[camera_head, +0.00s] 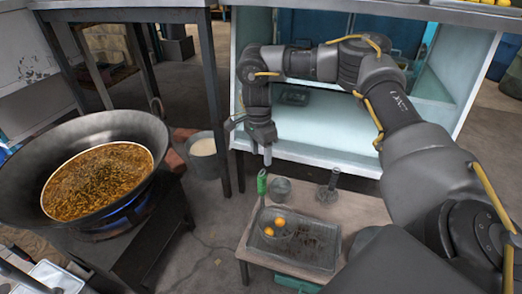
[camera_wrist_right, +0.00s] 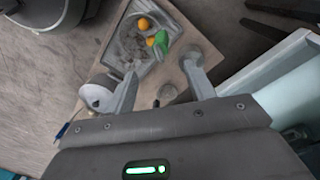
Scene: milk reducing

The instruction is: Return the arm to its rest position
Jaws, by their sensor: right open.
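My right arm (camera_head: 400,115) comes in from the right of the head view, bends at the upper middle and hangs its wrist down. My right gripper (camera_head: 252,142) points down, open and empty, above the far left corner of a low wooden table (camera_head: 360,210). Its two spread fingers also show in the right wrist view (camera_wrist_right: 160,88) with nothing between them. A green-handled utensil (camera_head: 262,183) stands below the gripper, apart from it. My left gripper is not in view.
A large wok (camera_head: 145,125) of brown food sits over a blue flame at left. A bucket (camera_head: 203,155) stands behind it. The low table holds a metal tray (camera_head: 318,262) with two orange balls, a cup (camera_head: 280,189) and a dark tool (camera_head: 328,188). A pale cabinet (camera_head: 335,150) stands behind.

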